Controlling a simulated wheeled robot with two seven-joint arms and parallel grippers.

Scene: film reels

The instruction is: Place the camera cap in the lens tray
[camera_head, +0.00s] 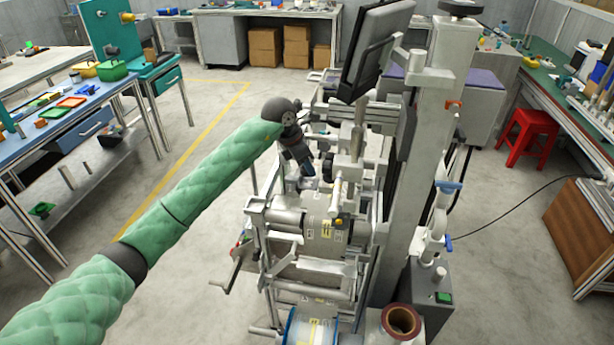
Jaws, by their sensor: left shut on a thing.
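My left arm, in a green quilted sleeve, reaches in from the left to the machine in the middle. My left gripper (303,162) is at the upper left part of this machine, pointing down. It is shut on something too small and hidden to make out. A dark round part (328,167) shows just right of the gripper; I cannot tell whether it touches it. I cannot pick out the camera cap or the lens tray for certain. My right gripper is not in view.
The metal machine (312,232) has rollers, a tall column and a dark monitor (374,48). A blue bench (75,118) with colored trays stands left. A red stool (527,137) and a green bench (565,85) stand right. The floor on both sides is mostly clear.

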